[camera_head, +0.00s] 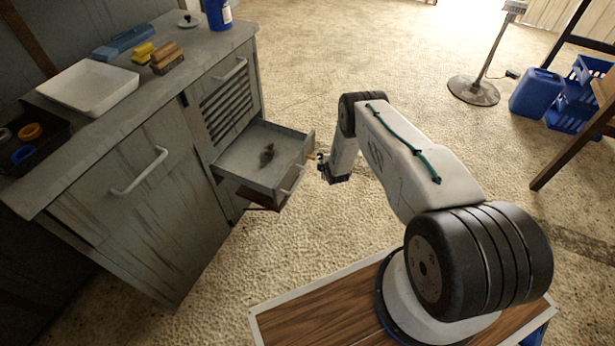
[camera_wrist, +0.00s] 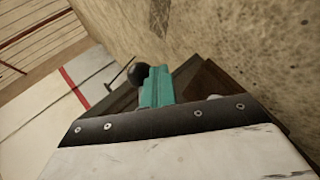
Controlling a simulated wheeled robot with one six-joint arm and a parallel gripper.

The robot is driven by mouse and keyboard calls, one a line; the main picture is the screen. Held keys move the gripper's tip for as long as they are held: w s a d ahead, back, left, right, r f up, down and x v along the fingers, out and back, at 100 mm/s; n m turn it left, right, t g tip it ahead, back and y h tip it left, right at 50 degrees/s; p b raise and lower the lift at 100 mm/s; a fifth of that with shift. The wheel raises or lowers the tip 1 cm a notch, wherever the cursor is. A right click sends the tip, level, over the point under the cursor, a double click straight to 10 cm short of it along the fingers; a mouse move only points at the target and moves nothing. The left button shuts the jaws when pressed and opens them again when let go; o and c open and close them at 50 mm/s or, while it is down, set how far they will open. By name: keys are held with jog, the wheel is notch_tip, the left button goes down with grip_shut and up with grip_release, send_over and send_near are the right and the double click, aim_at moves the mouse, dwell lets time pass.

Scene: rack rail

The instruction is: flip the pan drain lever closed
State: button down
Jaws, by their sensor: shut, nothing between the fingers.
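The pan (camera_head: 235,168) is a grey drawer-like tray pulled out of the cabinet, with a dark patch on its floor. My gripper (camera_head: 319,160) is just right of the pan's front corner, low beside it. A tiny yellow piece (camera_head: 311,156) shows between them; I cannot tell whether it is part of the drain lever. In the wrist view, my shut teal fingers (camera_wrist: 157,86) have nothing between them. A black ball knob (camera_wrist: 139,74) on a thin rod, possibly the lever, appears just left of and behind them. I cannot tell whether they touch.
A stand (camera_head: 474,90), a blue canister (camera_head: 536,92) and blue crates (camera_head: 575,100) are at right. Carpet between is open.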

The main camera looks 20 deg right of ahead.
jog(key=shift+w+d+r, duration=0.5)
jog(key=shift+d+r, duration=0.05)
jog(key=shift+r, duration=0.2)
dwell(1.2)
jog(key=s+a, duration=0.1)
jog(key=s, duration=0.5)
jog(key=s+a+f, duration=0.1)
jog(key=s+a, duration=0.1)
jog(key=s, duration=0.4)
jog(key=shift+s+a+f, duration=0.2)
jog(key=shift+a+f, duration=0.1)
